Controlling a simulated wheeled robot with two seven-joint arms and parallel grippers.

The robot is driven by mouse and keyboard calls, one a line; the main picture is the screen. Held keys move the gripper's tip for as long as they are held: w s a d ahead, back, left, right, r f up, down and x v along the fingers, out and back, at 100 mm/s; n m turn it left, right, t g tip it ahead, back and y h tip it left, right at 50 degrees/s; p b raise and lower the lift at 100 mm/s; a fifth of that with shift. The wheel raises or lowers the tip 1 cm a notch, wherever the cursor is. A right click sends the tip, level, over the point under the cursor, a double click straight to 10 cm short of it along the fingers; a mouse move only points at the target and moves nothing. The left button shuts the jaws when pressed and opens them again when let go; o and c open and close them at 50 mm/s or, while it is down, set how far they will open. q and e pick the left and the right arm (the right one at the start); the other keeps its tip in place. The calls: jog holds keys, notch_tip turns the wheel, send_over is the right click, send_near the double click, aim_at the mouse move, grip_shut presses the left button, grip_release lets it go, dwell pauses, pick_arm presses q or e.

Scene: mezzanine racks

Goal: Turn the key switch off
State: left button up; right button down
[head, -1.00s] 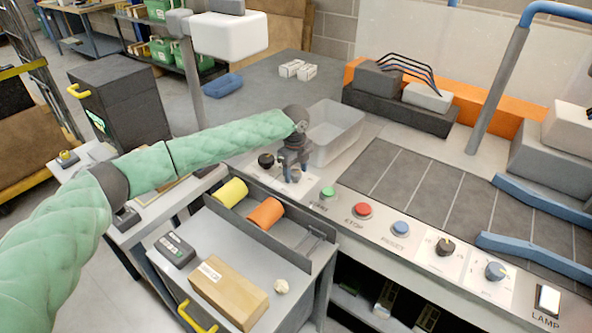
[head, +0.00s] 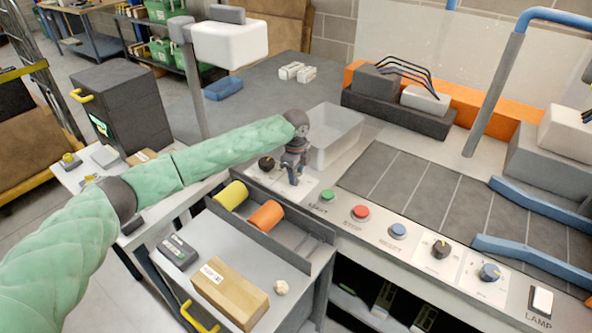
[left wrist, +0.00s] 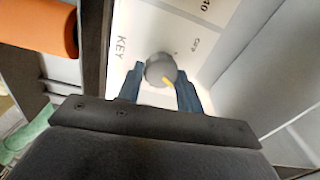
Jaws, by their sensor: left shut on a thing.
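The key switch is a round grey knob (left wrist: 160,70) with a yellow mark, on a white plate (left wrist: 140,22) lettered KEY, with OFF printed beside it. My left gripper (left wrist: 160,92) has its two blue-grey fingers on either side of the knob and is shut on it. The yellow mark points toward the lower right of the left wrist view, away from the OFF lettering. In the head view my left gripper (head: 295,180) points down at the panel's left end and mostly hides the key switch. My right gripper is not in view.
A black knob (head: 266,163) is just left of my gripper. Green (head: 327,196), red (head: 360,213) and blue (head: 398,230) buttons run along the panel to the right. A clear bin (head: 335,135) stands close behind. Yellow and orange rolls (head: 266,215) lie in front.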

pick_arm(q)
jog(key=n+p, duration=0.2)
jog(key=n, duration=0.1)
jog(key=shift+r+n+p, duration=0.1)
jog(key=shift+n+p, duration=0.25)
jog(key=shift+n, duration=0.05)
jog(key=n+p, duration=0.3)
jog(key=n, duration=0.1)
jog(key=shift+n, duration=0.3)
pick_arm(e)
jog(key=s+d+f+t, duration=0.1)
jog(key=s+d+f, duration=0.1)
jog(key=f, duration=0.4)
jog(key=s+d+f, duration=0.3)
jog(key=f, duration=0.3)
pick_arm(q)
jog(key=n+p, duration=0.4)
jog(key=n, duration=0.1)
jog(key=shift+f, duration=0.2)
jog(key=shift+w+f+n+y+p, duration=0.1)
jog(key=shift+n+y+p, duration=0.25)
jog(key=shift+n, duration=0.55)
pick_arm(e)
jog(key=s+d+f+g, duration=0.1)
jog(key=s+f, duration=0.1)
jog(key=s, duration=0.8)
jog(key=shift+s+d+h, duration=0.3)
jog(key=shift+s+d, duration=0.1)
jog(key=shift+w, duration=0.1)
